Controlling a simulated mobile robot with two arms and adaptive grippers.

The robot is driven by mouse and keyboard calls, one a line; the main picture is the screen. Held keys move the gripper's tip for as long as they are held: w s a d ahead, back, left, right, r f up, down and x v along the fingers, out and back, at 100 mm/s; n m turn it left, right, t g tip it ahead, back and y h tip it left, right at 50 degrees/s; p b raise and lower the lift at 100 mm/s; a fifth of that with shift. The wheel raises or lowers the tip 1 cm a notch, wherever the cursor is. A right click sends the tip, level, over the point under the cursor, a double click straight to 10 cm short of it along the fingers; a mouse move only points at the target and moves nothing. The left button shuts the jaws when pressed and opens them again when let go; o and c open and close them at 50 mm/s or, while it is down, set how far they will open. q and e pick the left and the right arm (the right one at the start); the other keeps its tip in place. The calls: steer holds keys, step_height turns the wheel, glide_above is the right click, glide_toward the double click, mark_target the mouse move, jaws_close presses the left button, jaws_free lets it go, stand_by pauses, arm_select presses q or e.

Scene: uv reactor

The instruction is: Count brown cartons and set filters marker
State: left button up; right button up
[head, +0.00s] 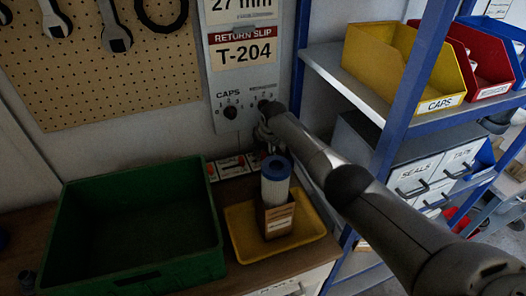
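A grey panel (243,80) on the wall has a dark knob (230,113) under the label CAPS, with small numbers around it. A second dial to its right has a label too small to read and is mostly hidden by my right gripper (265,110). That gripper is at the dial; its fingers are small and dark, and I cannot tell whether they are open or shut, or touching. One brown carton (278,222) stands in a yellow tray (248,248), with a white filter with a blue cap (275,185) upright in or behind it. My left gripper is not in view.
A green crate (135,220), empty where visible, fills the bench's left. Small red-and-white items (230,167) lie behind the tray. At right, a blue-framed shelf (345,80) holds a yellow CAPS bin (400,65) and a red bin (480,60). My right arm crosses before it.

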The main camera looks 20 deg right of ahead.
steer(key=v, duration=1.2)
stand_by(0.5)
